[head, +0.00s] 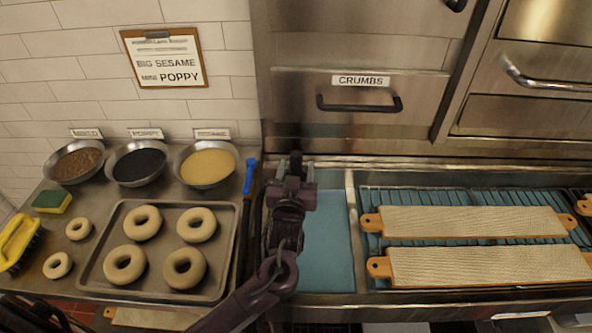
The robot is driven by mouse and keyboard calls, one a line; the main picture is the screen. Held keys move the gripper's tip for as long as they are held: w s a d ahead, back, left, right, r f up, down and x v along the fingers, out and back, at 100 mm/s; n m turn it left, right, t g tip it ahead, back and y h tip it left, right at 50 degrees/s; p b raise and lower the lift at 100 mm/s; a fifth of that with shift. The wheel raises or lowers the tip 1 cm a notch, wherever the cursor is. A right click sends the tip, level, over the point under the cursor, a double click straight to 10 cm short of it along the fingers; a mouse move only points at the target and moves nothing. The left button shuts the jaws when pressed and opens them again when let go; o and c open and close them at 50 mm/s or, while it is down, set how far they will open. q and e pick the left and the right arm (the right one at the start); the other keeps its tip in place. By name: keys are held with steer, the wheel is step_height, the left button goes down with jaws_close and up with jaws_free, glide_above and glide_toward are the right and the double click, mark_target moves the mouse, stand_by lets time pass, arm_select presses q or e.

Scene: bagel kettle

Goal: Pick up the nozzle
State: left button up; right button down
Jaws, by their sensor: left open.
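My left gripper (296,170) is open and reaches away from me over the near-left end of the blue basin. Its jaws look empty. A slim blue piece (250,177) stands just left of the gripper, between the baking tray and the basin, with a dark length below it. It may be the nozzle, but I cannot tell for certain. The gripper and the blue piece are apart in the picture. My left arm hides part of the basin edge. My right gripper is not in view.
A baking tray (219,285) with several bagels lies left of the arm, with three topping bowls (139,164) behind it. Orange-ended boards (475,223) lie on the rack at right. A steel drawer labelled CRUMBS (360,80) rises behind. The blue basin (328,245) has open room.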

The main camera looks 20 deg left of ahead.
mark_target(296, 154)
arm_select(q)
steer(key=c, duration=1.1)
steer(key=shift+r, duration=0.1)
jaws_close()
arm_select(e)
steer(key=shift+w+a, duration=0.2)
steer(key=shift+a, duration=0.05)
